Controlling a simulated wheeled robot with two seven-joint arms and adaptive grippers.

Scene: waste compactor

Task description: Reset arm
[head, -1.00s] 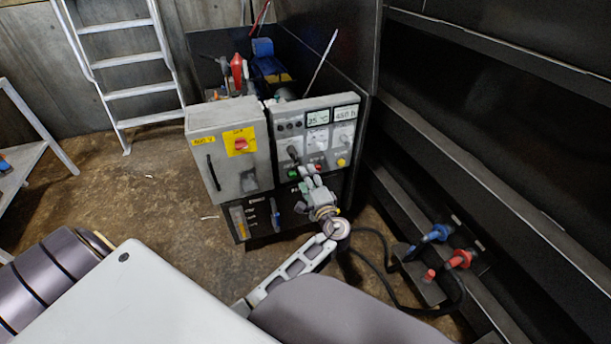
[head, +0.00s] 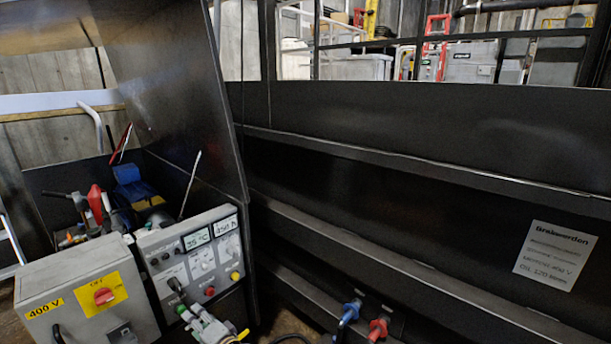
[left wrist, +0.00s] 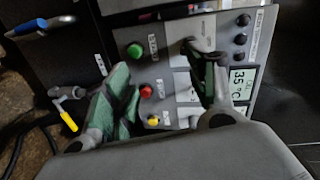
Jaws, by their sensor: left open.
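My left gripper (head: 192,312) is in front of the lower part of the control panel (head: 172,258), at the bottom of the head view. In the left wrist view the left gripper (left wrist: 165,92) is open, its green-padded fingers spread, with nothing between them but the panel behind. Beyond the fingers the panel carries a green button (left wrist: 134,50), a red button (left wrist: 146,90) and a yellow button (left wrist: 153,120). Whether a finger touches the panel cannot be told. My right gripper shows in neither view.
A grey box (head: 62,280) with a red switch (head: 103,297) stands left of the panel. A dark wall (head: 205,120) rises behind it. Long dark ledges (head: 400,275) run to the right, with blue (head: 349,312) and red (head: 378,328) fittings below.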

